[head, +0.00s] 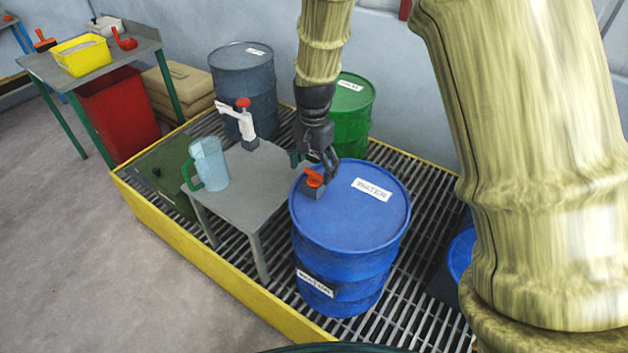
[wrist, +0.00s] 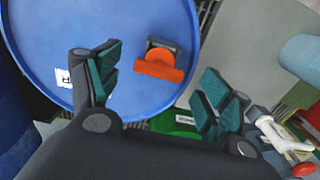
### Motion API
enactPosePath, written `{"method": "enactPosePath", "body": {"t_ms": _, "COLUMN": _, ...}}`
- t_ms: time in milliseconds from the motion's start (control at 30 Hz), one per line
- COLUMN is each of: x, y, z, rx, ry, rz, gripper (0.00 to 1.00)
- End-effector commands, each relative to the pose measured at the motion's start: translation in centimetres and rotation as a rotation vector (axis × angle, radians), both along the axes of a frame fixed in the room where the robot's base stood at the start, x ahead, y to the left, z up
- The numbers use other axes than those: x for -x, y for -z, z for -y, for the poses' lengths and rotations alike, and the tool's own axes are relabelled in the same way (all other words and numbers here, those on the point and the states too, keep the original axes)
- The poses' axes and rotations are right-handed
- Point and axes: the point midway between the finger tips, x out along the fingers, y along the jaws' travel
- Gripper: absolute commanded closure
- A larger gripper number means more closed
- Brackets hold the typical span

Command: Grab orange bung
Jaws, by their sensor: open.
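The orange bung (head: 314,178) sits on a small grey block on top of the blue drum (head: 340,220), near the rim on the drum's left side. In the wrist view the orange bung (wrist: 158,66) lies ahead of and between my spread fingers, on the blue drum top (wrist: 60,30). My gripper (head: 318,165) is open, just above and behind the bung in the head view. In the wrist view its green-padded fingertips (wrist: 160,78) stand apart on either side, and nothing is between the pads that I can see touching them.
A grey table (head: 245,180) beside the drum holds a clear jug (head: 210,165) and a white dispenser with a red knob (head: 247,122). Green (head: 352,100) and dark blue-grey (head: 243,85) drums stand behind. All are on a yellow-edged grating (head: 215,270).

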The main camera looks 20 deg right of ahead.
Motion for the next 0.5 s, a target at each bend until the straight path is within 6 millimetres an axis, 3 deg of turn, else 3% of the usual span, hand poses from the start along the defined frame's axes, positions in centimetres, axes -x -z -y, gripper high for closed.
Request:
{"method": "enactPosePath", "body": {"t_ms": 233, "x": 0.0, "y": 2.4, "z": 0.1, "rx": 0.000, "ry": 0.000, "rz": -0.001, "gripper": 0.21}}
{"method": "enactPosePath", "body": {"t_ms": 500, "x": 0.0, "y": 2.8, "z": 0.1, "rx": 0.000, "ry": 0.001, "rz": 0.001, "gripper": 0.21}}
